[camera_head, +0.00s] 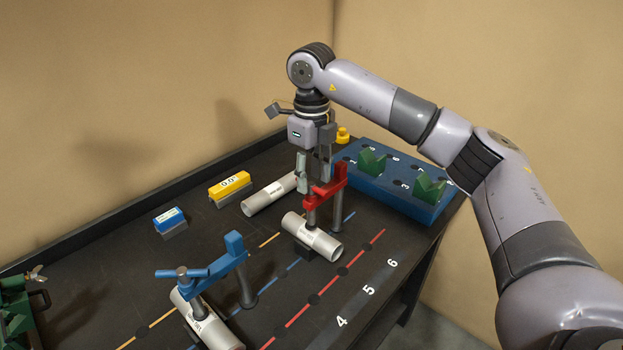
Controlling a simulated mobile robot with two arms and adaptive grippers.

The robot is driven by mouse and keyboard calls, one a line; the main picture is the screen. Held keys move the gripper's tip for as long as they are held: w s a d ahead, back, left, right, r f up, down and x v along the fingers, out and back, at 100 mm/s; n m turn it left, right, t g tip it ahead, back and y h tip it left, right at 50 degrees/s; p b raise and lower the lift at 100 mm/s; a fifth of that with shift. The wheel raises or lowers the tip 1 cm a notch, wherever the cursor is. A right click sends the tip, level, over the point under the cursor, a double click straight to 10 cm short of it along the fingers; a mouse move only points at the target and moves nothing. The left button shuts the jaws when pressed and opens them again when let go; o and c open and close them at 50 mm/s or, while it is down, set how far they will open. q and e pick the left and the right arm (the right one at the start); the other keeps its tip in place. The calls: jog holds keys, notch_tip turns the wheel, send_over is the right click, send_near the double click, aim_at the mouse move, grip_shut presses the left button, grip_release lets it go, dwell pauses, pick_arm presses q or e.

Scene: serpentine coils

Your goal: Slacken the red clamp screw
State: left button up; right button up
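The red clamp (328,188) stands on the bench in the middle of the view. Its arm reaches over a pale pipe (312,236) lying on a dark block, and its screw end is at the near left of the arm. My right gripper (313,182) points straight down at the red clamp, with its two fingers apart at the screw end. The fingers hide part of the screw top, and I cannot tell whether they touch it. My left gripper is not in view.
A blue clamp (226,258) holds another pipe (205,325) at the near left. A loose pipe (268,194), a yellow level (230,188) and a blue box (170,219) lie behind. A blue board (400,196) with green V-blocks (372,161) is right. A green vise (18,312) is far left.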

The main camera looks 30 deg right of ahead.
aim_at(311, 184)
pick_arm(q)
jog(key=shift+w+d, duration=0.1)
pick_arm(e)
notch_tip(311, 184, up, 11)
jog(key=shift+f, duration=0.15)
jog(key=shift+a, duration=0.1)
